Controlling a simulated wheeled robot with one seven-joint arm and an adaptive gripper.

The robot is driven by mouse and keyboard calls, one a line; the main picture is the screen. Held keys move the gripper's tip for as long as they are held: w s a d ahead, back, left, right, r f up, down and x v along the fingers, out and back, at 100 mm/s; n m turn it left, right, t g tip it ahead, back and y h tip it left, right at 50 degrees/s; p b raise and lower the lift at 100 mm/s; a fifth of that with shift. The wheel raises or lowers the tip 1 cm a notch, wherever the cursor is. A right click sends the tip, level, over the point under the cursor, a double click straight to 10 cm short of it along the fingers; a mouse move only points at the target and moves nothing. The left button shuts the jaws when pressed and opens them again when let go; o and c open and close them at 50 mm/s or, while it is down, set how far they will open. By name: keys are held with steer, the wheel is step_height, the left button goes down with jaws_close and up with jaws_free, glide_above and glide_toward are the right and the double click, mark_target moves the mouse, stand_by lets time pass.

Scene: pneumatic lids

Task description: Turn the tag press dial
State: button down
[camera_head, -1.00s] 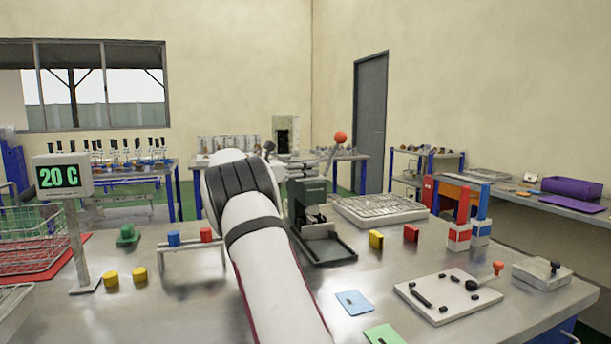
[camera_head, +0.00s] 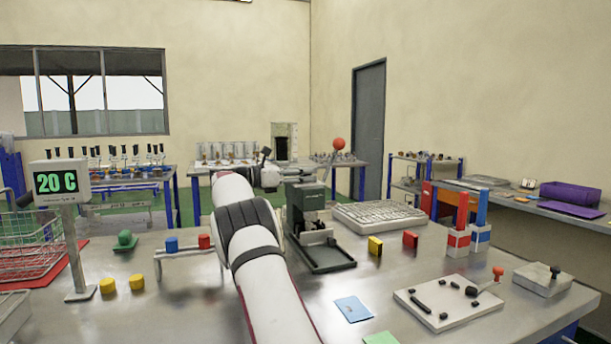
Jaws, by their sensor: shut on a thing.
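The tag press (camera_head: 308,204) is a dark green machine on a dark base plate, standing near the middle of the steel table. A lever with a red ball (camera_head: 338,144) rises behind it. My arm reaches up from the bottom of the picture, and its pale wrist bends right towards the press. My gripper (camera_head: 285,172) is small and dark at the upper left of the press, touching or very near it. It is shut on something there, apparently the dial. The dial itself is hidden, and the separate fingers are too small to make out.
A stand with blue and red caps (camera_head: 187,246) is left of my arm. A yellow block (camera_head: 375,246) and a red block (camera_head: 410,240) stand right of the press. A grey tray (camera_head: 380,216) lies behind them.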

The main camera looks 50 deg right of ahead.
steer(key=shift+w+r, duration=0.1)
steer(key=c, duration=1.5)
jaws_free()
steer(key=shift+a, duration=0.1)
steer(key=shift+c, duration=0.2)
steer(key=v, duration=0.7)
steer(key=shift+a, duration=0.2)
steer(key=shift+w, duration=0.15)
